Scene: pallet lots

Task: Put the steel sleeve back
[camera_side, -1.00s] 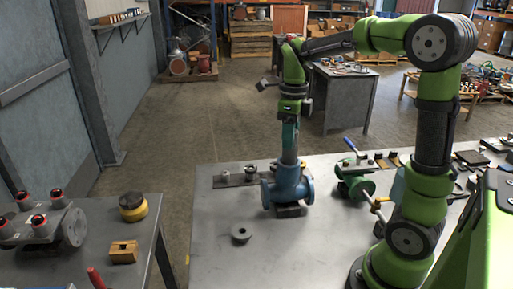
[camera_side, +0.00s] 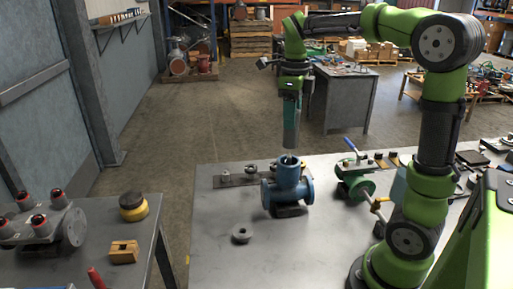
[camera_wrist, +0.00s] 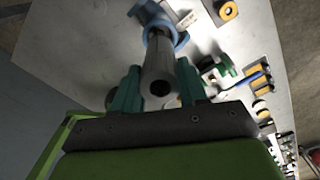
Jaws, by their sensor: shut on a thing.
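My gripper (camera_side: 291,98) is shut on the steel sleeve (camera_side: 291,135), a grey tube hanging upright below the teal fingers. In the wrist view the sleeve (camera_wrist: 158,72) lies between the two fingers, its open near end facing the camera. The blue valve body (camera_side: 287,190) stands on the grey table, its round top opening uncovered. The sleeve's lower end is above this opening and apart from it in the side view. The wrist view also shows the blue body (camera_wrist: 160,22) beyond the sleeve's far end.
A grey ring (camera_side: 241,233) lies on the table in front of the blue body. A plate with fittings (camera_side: 232,181) lies behind it. A green valve (camera_side: 355,182) with a blue handle stands to the right. The table's front left is clear.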

